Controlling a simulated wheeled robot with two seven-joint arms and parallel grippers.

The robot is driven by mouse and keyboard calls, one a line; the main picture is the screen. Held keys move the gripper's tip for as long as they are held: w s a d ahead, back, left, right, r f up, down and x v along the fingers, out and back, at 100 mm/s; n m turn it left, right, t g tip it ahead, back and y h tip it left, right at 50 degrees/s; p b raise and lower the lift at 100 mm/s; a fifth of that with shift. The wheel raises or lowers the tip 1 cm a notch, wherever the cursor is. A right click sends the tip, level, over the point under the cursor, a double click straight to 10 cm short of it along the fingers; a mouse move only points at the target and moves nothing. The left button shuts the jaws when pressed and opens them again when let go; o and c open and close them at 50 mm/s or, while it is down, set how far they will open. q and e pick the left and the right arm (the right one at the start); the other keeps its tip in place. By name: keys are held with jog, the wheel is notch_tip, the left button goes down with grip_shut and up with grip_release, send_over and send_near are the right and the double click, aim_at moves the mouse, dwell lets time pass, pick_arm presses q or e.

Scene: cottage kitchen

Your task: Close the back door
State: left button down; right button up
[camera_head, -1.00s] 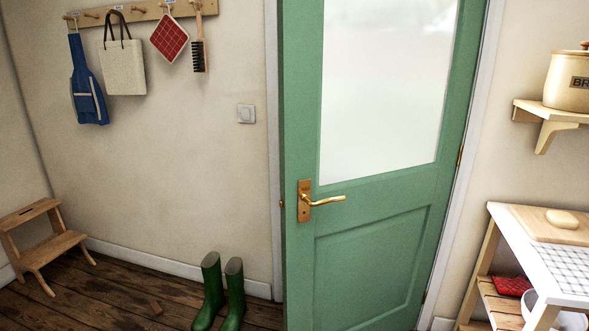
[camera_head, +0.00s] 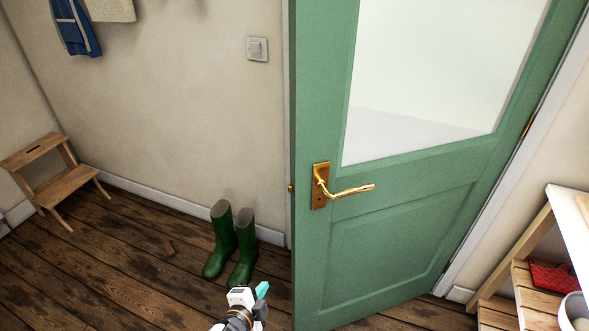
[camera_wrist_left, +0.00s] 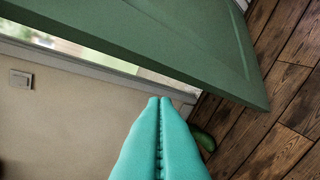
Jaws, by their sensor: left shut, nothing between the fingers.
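The green back door (camera_head: 400,235) with a frosted glass pane stands ajar, hinged on its right side, its free left edge out from the frame. Its brass lever handle (camera_head: 345,190) is near that edge. In the left wrist view the door (camera_wrist_left: 190,40) spans the top, with a bright gap between it and the frame. My left gripper (camera_head: 262,290) is low in front of the door, left of its free edge. Its teal fingers (camera_wrist_left: 160,100) are shut and empty, apart from the door as far as I can tell. My right gripper is not in view.
Green boots (camera_head: 232,243) stand on the plank floor against the wall, just left of the door. A wooden step stool (camera_head: 55,180) is at the far left. A shelf unit (camera_head: 535,275) stands right of the door. A light switch (camera_head: 257,49) is on the wall.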

aim_at(303, 171)
pick_arm(q)
jog(key=d+r+m+t+h+p, duration=0.1)
jog(key=d+r+m+t+h, duration=0.15)
jog(key=r, duration=1.05)
jog(key=d+r+m+t+h+p, duration=0.1)
jog(key=d+r+m+t, duration=0.15)
jog(key=r, duration=1.05)
jog(key=shift+m+g, duration=0.4)
jog(key=shift+m, duration=0.1)
jog(key=p+x, duration=0.1)
jog(key=x, duration=0.2)
jog(key=p+x, duration=0.1)
jog(key=x, duration=0.3)
jog(key=a+p+x, duration=0.1)
jog(key=x, duration=0.3)
jog(key=shift+w, duration=0.45)
jog(key=shift+w+a+f+p, duration=0.2)
jog(key=shift+w+a+p, duration=0.15)
jog(key=shift+w, duration=0.15)
